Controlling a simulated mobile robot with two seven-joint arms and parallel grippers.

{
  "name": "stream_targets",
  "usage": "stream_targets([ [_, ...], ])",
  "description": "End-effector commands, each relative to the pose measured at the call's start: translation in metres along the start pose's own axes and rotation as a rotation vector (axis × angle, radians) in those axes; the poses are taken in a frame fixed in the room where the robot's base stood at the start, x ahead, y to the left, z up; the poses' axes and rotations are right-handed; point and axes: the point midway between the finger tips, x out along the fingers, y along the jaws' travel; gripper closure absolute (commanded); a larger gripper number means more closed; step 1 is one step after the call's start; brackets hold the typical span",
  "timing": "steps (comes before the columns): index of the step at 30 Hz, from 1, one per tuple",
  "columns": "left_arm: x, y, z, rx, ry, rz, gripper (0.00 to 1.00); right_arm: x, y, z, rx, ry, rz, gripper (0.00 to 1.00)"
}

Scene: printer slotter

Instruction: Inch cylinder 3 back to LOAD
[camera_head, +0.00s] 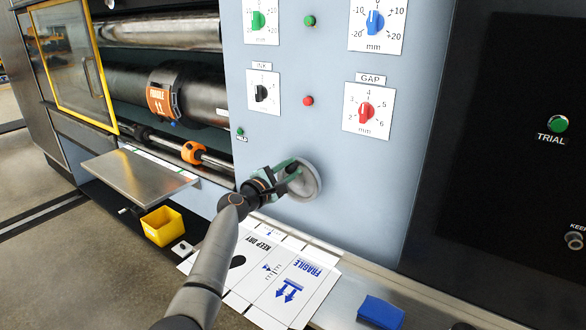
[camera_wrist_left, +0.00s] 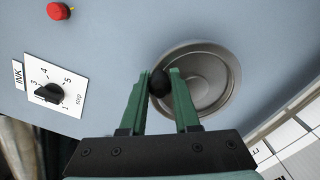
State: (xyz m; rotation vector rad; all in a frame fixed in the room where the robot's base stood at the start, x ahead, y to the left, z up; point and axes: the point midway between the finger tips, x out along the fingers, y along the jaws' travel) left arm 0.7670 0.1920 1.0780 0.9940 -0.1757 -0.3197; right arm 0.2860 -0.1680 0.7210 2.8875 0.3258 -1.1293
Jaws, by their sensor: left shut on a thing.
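My left gripper (camera_head: 290,168) is at the grey handwheel (camera_head: 311,187) on the front of the light blue machine panel. In the left wrist view its green fingers (camera_wrist_left: 160,80) are shut on the wheel's black knob (camera_wrist_left: 159,86), near the rim of the dished wheel (camera_wrist_left: 222,80). The arm hides part of the wheel in the head view. A dark cylinder (camera_head: 205,96) with an orange FRAGILE plate (camera_head: 159,102) shows in the opening left of the panel. I cannot read which cylinder is number 3, nor a LOAD mark. My right gripper is not in view.
Panel dials sit above the wheel: a black INK knob (camera_head: 261,93) and a red GAP knob (camera_head: 366,111). A printed white carton sheet (camera_head: 262,262) lies below. A metal shelf (camera_head: 138,175), a yellow bin (camera_head: 162,226) and a blue block (camera_head: 380,312) are nearby.

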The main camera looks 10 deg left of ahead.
Motion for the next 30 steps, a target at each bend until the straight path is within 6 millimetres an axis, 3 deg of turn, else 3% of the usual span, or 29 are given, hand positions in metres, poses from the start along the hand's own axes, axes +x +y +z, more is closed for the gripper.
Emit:
stream_targets([
  [18,-0.0002,0.0054,-0.0025,-0.039,0.002,0.009,1.0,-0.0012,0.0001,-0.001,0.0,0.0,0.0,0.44],
  [19,-0.0002,0.0055,-0.0025,-0.039,0.002,0.009,0.67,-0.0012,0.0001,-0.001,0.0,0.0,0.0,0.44],
  [26,-0.0002,0.0037,-0.0025,-0.038,0.002,0.005,0.41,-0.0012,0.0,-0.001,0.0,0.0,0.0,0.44],
  [30,-0.0001,0.0027,-0.0024,-0.038,0.001,0.003,0.41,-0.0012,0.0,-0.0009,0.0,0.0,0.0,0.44],
])
